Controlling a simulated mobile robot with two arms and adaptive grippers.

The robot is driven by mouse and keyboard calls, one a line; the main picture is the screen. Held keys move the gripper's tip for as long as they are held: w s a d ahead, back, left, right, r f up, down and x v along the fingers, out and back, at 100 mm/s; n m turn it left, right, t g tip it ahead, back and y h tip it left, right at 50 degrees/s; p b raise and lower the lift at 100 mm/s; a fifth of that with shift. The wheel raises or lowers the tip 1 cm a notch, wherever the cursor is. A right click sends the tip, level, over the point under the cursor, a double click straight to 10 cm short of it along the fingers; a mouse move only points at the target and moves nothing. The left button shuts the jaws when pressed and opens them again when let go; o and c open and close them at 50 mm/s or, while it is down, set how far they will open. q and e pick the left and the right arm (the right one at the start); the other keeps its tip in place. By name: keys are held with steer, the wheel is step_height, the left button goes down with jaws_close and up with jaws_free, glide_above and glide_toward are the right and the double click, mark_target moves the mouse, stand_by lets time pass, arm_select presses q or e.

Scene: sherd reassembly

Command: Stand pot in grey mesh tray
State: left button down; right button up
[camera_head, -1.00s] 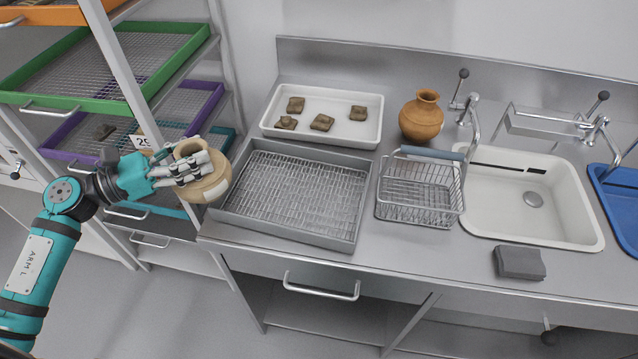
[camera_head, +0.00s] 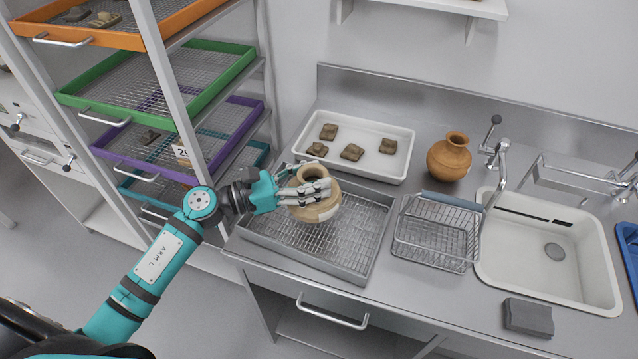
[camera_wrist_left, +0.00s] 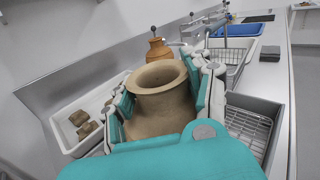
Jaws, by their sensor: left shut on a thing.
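A tan pot (camera_head: 314,205) with a flared rim is held upright by my left gripper (camera_head: 308,192), whose fingers close around its neck and shoulder. In the head view the pot is over the grey mesh tray (camera_head: 362,268), toward its back middle; I cannot tell whether its base touches the mesh. The pot (camera_wrist_left: 158,100) also fills the middle of the left wrist view between the fingers (camera_wrist_left: 165,95), with its mouth open upward. The tray's mesh (camera_wrist_left: 248,125) shows at the right there. My right gripper is not in view.
A white tray (camera_head: 398,133) with several sherds lies behind the mesh tray. An orange-brown pot (camera_head: 449,157) stands to its right. A wire basket (camera_head: 436,232), a white sink (camera_head: 585,285) and a grey folded cloth (camera_head: 528,317) are further right. A shelf rack with coloured trays (camera_head: 100,121) stands left.

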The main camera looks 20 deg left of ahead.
mark_target(332, 187)
arm_select(q)
steer(key=shift+w+d+r, duration=0.1)
steer(key=shift+d+r, duration=0.05)
steer(key=shift+d, duration=0.45)
step_height(332, 187, down, 3)
steer(key=shift+w+p, duration=0.1)
steer(key=shift+p, duration=0.3)
steer(key=shift+f, duration=0.45)
steer(key=shift+f, duration=0.1)
steer(key=c, duration=0.5)
jaws_free()
steer(key=shift+a, duration=0.1)
